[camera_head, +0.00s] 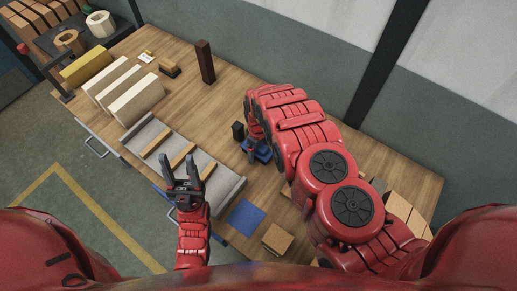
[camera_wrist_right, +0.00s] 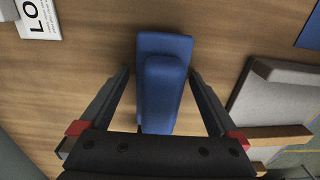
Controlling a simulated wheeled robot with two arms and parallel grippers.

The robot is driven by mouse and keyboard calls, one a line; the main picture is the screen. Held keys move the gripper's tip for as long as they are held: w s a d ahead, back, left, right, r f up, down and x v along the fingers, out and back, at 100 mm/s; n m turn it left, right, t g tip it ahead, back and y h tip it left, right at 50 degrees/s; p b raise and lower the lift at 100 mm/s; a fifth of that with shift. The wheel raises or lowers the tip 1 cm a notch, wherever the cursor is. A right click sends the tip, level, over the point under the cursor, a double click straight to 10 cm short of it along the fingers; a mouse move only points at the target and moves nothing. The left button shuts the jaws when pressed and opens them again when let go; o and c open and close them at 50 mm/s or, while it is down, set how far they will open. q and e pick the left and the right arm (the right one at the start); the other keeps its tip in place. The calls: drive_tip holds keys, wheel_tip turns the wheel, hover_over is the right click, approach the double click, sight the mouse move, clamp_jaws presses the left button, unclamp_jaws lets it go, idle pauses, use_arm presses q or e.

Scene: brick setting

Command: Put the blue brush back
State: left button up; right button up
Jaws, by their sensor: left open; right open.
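The blue brush (camera_wrist_right: 165,75) lies on the wooden table between the spread fingers of my right gripper (camera_wrist_right: 163,100) in the right wrist view. The gripper is open, with a gap to the brush on both sides. In the head view my right arm partly covers the brush (camera_head: 262,152), beside a small dark block. A flat blue patch (camera_head: 246,217) lies on the table near its front edge, and its corner shows in the wrist view. My left gripper (camera_head: 183,163) is open and empty, in front of the grey tray.
The grey tray (camera_head: 232,190) with wooden strips lies left of the brush. Pale blocks (camera_head: 135,98), a dark upright block (camera_head: 205,62) and a yellow-brown brush (camera_head: 169,67) stand farther back. A wooden block (camera_head: 277,239) sits at the front edge.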

drive_tip(key=shift+r, duration=0.1)
wheel_tip(320, 180, up, 11)
drive_tip(key=p, duration=0.4)
drive_tip(key=shift+r, duration=0.6)
drive_tip(key=shift+f, duration=0.1)
